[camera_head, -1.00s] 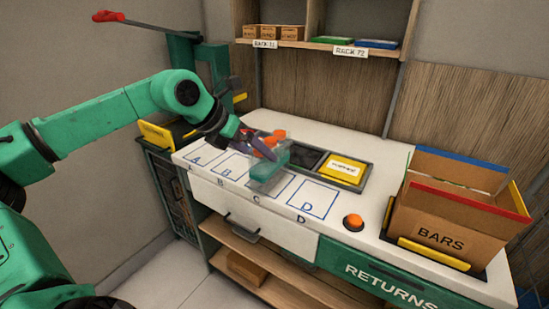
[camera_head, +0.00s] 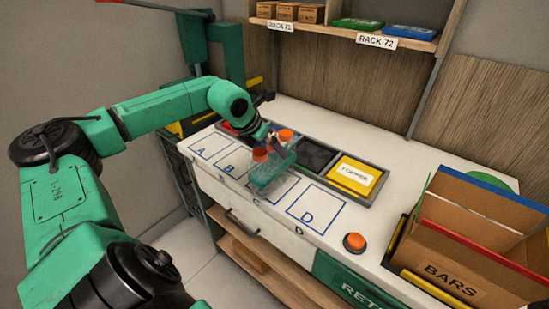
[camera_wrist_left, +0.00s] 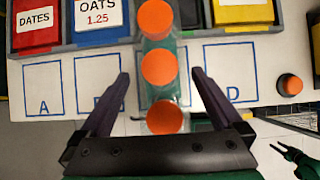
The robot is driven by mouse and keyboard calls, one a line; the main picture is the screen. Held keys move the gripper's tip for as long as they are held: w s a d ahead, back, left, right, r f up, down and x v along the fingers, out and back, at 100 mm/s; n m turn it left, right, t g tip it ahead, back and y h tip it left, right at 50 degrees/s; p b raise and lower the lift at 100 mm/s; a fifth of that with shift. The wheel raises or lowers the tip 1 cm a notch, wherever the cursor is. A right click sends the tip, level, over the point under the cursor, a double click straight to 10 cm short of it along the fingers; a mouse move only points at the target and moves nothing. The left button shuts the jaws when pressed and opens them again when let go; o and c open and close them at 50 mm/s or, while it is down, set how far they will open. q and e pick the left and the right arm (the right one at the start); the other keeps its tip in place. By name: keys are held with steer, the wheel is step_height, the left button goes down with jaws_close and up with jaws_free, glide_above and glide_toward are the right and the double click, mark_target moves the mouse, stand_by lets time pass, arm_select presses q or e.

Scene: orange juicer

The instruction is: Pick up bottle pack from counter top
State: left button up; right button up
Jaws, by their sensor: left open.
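The bottle pack (camera_head: 271,170) is a translucent green pack with orange caps, standing around square C near the counter's front edge. In the left wrist view the bottle pack (camera_wrist_left: 160,68) shows three orange caps in a row. My left gripper (camera_head: 272,140) is at the pack in the head view, its fingers partly hidden among the caps. In the left wrist view my left gripper (camera_wrist_left: 159,74) is open, with one dark finger on each side of the pack and gaps showing. The counter top (camera_head: 345,235) is white with lettered squares.
A divided tray (camera_head: 375,188) with a yellow box (camera_head: 354,174) lies behind the squares. An orange button (camera_head: 354,242) and a cardboard BARS box (camera_head: 455,265) stand to the right. A shelf (camera_head: 350,33) with small boxes hangs above the back.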

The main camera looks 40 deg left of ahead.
arm_select(q)
steer(key=p+x, duration=0.2)
steer(key=x, duration=0.1)
steer(key=shift+d+f, duration=0.1)
steer(key=shift+w+f, duration=0.2)
steer(key=shift+f, duration=0.3)
steer(key=shift+r, duration=0.1)
steer(key=c, duration=1.4)
arm_select(e)
steer(key=r, duration=0.3)
steer(key=shift+w+a, duration=0.1)
steer(key=shift+w, duration=0.15)
arm_select(q)
steer(key=shift+o, duration=0.2)
